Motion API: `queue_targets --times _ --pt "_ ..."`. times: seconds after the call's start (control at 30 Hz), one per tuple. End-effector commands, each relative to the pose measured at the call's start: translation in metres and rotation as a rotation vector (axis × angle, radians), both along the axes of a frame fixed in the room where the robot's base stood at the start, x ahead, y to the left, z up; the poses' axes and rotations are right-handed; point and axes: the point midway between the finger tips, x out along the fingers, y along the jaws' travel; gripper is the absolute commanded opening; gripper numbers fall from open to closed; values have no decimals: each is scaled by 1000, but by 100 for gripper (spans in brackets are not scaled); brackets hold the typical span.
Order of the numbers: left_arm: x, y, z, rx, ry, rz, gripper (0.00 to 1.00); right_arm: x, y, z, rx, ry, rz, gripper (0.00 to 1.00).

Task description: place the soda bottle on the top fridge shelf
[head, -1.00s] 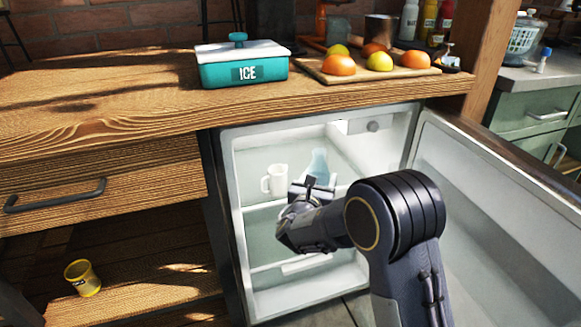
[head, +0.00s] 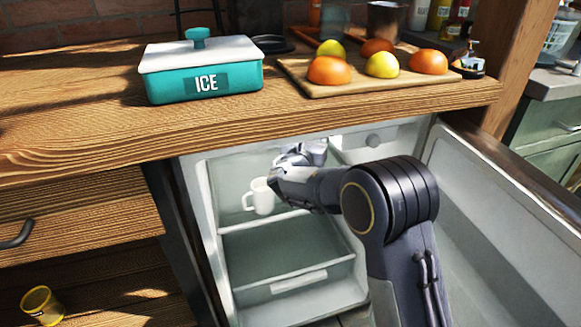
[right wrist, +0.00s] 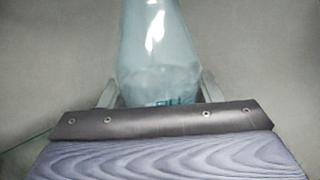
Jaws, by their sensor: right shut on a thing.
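The soda bottle (right wrist: 155,45) is pale blue and translucent. In the right wrist view it stands between the fingers of my right gripper (right wrist: 158,88), which is shut on it; its top is cut off by the frame. In the head view my right gripper (head: 303,155) is inside the upper part of the open fridge (head: 205,225), and my arm and gripper hide the bottle. The top fridge shelf (head: 285,220) holds a white mug (head: 263,197) left of the gripper. I cannot tell whether the bottle touches the shelf. My left gripper is not in view.
The wooden counter (head: 100,175) overhangs the fridge closely above my gripper. The fridge door (head: 490,240) stands open at right. An ice box (head: 205,72) and a board (head: 330,85) with fruit sit on the counter. A yellow cup (head: 42,305) is at lower left.

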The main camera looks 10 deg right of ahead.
Motion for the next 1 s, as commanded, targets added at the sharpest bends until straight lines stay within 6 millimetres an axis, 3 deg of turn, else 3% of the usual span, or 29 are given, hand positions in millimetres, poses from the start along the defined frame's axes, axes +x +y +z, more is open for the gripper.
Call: queue_targets --times 0.3,0.47,0.7,1.0 --pt "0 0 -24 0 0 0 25 0 -1 -45 -2 -1 -2 14" --pt "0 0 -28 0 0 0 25 0 0 -56 -1 -2 0 14" --pt "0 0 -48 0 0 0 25 0 -1 -93 -1 0 -2 14" --pt "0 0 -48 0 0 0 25 0 0 -97 0 -3 0 14"
